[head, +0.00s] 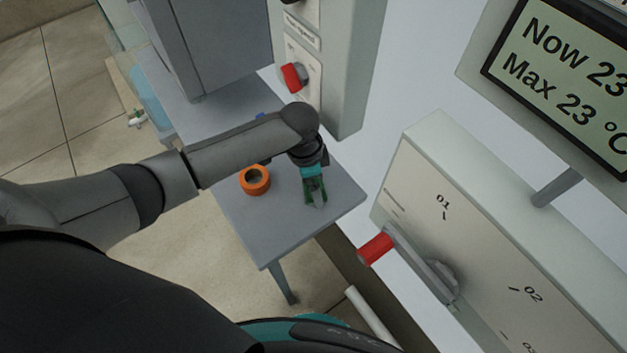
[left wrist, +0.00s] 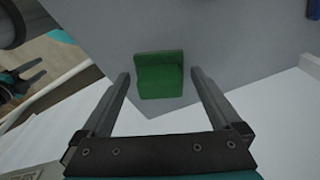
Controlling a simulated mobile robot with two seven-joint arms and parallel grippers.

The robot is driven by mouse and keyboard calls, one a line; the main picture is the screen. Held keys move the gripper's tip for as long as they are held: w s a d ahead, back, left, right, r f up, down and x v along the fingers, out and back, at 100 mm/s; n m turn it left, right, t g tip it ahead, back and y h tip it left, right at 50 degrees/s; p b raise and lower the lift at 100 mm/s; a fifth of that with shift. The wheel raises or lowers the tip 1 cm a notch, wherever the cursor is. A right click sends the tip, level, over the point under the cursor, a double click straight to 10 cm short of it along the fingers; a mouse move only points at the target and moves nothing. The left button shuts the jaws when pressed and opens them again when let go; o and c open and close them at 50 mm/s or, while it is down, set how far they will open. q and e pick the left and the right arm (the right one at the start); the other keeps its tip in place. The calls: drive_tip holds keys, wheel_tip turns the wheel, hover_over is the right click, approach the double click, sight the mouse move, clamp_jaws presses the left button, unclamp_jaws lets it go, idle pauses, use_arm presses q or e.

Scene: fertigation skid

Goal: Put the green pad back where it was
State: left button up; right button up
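The green pad (left wrist: 160,78) lies on the grey table; in the left wrist view it has a flat face and a raised back edge. My left gripper (left wrist: 164,82) is open, its two fingers apart on either side of the pad's near part, with gaps showing on both sides. In the head view the left gripper (head: 315,200) points down over the table, largely covering the pad. A dark and teal shape at the left edge of the left wrist view looks like my right gripper (left wrist: 25,75); its opening is unclear.
An orange ring (head: 255,180) stands on the table (head: 260,235), left of the gripper. A grey cabinet (head: 215,45) stands at the back. A red knob (head: 292,77) and a red-handled lever (head: 376,249) stick out from panels nearby. The table's front part is clear.

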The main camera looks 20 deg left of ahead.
sight(308, 191)
use_arm(q)
wheel_tip(308, 191, up, 12)
drive_tip(key=a+p, duration=0.1)
drive_tip(key=p, duration=0.2)
drive_tip(key=shift+s, duration=0.35)
drive_tip(key=shift+a+f, duration=0.1)
